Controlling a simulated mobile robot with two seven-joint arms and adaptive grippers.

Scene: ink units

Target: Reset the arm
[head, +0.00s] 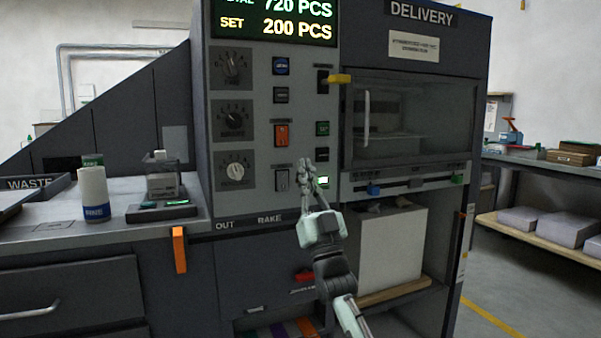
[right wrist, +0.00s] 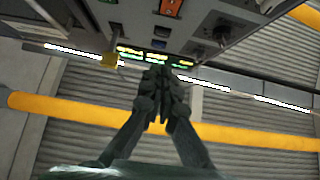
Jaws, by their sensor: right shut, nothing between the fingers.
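My right gripper (head: 308,172) is shut and empty in the head view. It is raised in front of the machine's control panel (head: 262,190), its fingertips near the lower switches. I cannot tell whether it touches the panel. In the right wrist view the closed fingers (right wrist: 158,75) point toward the panel's display and switches, with nothing between them. My left gripper is in neither view.
The panel has dark knobs (head: 233,120), an orange switch (head: 281,134) and a yellow lever (head: 340,79). A delivery window (head: 415,120) is to the right. A white cylinder (head: 94,192) stands on the left counter. A shelf (head: 540,235) is at far right.

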